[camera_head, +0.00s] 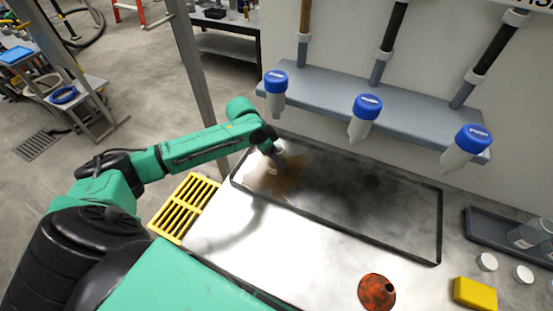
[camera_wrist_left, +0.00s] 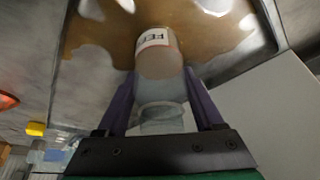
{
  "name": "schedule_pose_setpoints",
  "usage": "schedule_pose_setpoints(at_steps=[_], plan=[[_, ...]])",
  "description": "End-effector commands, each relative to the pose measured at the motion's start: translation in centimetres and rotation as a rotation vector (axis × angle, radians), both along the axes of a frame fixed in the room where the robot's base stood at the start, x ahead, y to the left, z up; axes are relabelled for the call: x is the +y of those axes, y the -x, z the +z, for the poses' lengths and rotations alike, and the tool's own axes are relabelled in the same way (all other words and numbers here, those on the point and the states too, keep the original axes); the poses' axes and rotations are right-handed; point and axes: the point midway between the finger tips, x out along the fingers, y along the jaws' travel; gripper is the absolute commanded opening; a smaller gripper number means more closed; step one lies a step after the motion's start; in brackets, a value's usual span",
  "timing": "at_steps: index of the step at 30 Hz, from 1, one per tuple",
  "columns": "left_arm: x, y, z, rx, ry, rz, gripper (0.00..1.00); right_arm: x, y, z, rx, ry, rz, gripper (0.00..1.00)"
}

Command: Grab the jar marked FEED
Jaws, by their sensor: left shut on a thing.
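The jar marked FEED (camera_wrist_left: 155,42) is between the purple fingers of my left gripper (camera_wrist_left: 161,78) in the left wrist view. In the head view my left gripper (camera_head: 275,150) is over the left end of the dark-rimmed tray (camera_head: 335,228), above a brown puddle (camera_head: 270,178). The jar is small and mostly hidden there. I cannot tell whether it touches the tray. My right gripper is not in view.
A yellow grate (camera_head: 184,207) is at left.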

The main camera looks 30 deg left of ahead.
Motion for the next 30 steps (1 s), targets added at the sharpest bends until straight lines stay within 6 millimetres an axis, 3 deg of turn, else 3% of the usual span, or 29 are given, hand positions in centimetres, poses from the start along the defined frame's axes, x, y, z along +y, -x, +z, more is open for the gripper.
schedule_pose_setpoints(at_steps=[14, 30], plan=[[0.0, -0.1, 1.2, -0.004, 0.0, 0.0, 0.0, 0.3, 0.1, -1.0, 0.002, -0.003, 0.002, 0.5], [4.9, 5.3, 1.1, 0.002, -0.003, 0.003, 0.0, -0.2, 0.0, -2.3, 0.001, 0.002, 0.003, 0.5]])
